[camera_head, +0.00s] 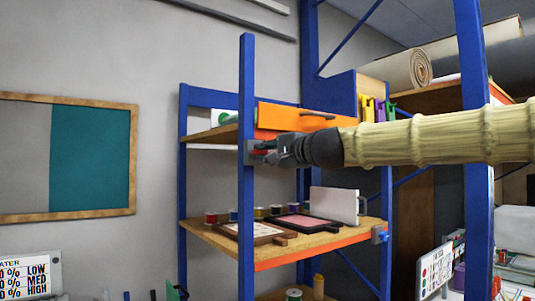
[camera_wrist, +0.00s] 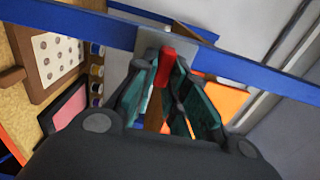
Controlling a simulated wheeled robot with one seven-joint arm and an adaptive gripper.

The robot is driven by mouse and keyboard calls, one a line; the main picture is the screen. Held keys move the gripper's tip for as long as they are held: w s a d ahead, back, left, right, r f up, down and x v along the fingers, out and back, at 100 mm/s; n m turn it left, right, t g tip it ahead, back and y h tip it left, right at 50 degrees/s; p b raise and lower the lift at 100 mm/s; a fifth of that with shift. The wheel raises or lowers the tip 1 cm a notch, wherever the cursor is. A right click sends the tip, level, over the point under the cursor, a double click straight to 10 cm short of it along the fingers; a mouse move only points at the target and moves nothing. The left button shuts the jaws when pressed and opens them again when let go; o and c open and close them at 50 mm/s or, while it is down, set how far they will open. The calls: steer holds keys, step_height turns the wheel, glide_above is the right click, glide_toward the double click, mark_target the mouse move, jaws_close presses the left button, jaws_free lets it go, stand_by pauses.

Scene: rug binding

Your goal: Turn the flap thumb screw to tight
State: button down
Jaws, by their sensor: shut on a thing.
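The flap thumb screw shows as a red grip (camera_wrist: 166,66) in the wrist view, in front of a grey plate (camera_wrist: 151,46) on a blue post (camera_wrist: 80,22). My gripper (camera_wrist: 163,80) is shut on the red grip, with one finger on each side. In the head view, my gripper (camera_head: 268,152) reaches in from the right to the grey plate (camera_head: 250,153) on the upright blue post. A bit of red (camera_head: 264,146) shows at the fingertips. The orange flap (camera_head: 285,117) is just behind the post. The screw's exact angle is hard to tell.
A wooden shelf (camera_head: 255,258) below my gripper holds spools, a framed board (camera_head: 255,231), a pink pad (camera_head: 303,221) and a white panel (camera_head: 333,204). A blue upright (camera_head: 474,180) stands at the right, by my arm. Rolled rugs (camera_head: 400,70) lie at upper right.

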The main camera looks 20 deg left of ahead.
steer(key=shift+f, duration=0.1)
steer(key=c, duration=1.4)
jaws_free()
steer(key=shift+c, duration=0.2)
steer(key=v, duration=1.2)
